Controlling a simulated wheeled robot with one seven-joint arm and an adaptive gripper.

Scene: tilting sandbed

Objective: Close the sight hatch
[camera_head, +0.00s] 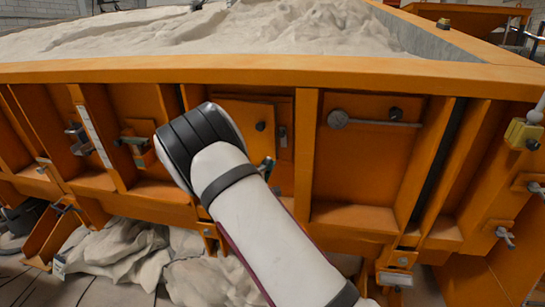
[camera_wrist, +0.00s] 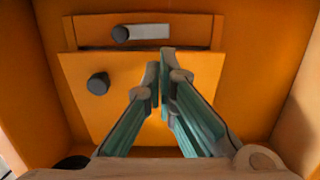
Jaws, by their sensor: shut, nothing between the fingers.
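The sight hatch (camera_wrist: 130,112) is a flat orange plate with a black knob (camera_wrist: 98,84) on its left part. In the wrist view it sits slightly askew in front of an orange frame and appears to stand ajar. In the head view the hatch (camera_head: 240,110) shows on the orange side wall, partly covered by my arm. My gripper (camera_wrist: 166,66) is shut and empty, its fingertips in front of the plate's upper middle. Whether they touch it cannot be told. My arm hides most of the gripper in the head view.
Upright ribs of the sandbed wall (camera_head: 307,150) flank the recess. A rod with a round end (camera_head: 338,119) is to the right. Sand (camera_head: 300,28) fills the bed above.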

